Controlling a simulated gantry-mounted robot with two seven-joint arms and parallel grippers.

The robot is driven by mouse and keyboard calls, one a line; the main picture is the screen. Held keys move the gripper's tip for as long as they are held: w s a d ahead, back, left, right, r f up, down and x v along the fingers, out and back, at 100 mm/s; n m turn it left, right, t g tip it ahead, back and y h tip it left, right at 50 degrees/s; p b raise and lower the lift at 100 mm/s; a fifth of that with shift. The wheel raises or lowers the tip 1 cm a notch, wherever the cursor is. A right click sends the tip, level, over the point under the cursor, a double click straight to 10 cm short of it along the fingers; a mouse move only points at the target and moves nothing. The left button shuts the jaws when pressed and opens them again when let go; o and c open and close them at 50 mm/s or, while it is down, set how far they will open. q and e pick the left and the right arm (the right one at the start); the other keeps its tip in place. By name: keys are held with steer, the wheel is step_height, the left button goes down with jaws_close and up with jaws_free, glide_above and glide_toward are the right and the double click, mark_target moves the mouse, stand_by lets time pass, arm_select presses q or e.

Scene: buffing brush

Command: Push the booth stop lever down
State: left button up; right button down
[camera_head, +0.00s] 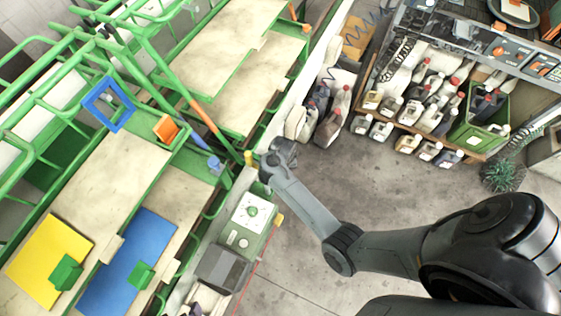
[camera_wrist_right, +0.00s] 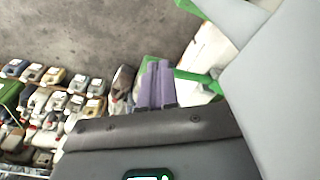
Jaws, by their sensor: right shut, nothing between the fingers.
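My right arm reaches in from the right in the head view, and its gripper (camera_head: 268,165) is at the edge of the green booth structure, beside a small yellow piece (camera_head: 248,158). In the right wrist view the two purple fingers of the gripper (camera_wrist_right: 155,80) are together with nothing between them. A green bar (camera_wrist_right: 195,77) shows just right of the fingertips; I cannot tell if they touch. I cannot tell for certain which part is the stop lever. My left gripper is out of view.
A control box with a white panel (camera_head: 252,213) stands below the gripper in the head view. Several bottles (camera_head: 325,115) stand above and right of it, and a shelf of bottles (camera_head: 420,110) is at the upper right. Concrete floor (camera_head: 365,185) is clear between.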

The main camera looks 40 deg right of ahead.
steer(key=s+d+r+p, duration=0.5)
steer(key=s+r+p, duration=0.1)
steer(key=s+r, duration=0.4)
steer(key=shift+s+d+r+p, duration=0.15)
steer(key=shift+d+r+p, duration=0.1)
steer(key=shift+p, duration=0.15)
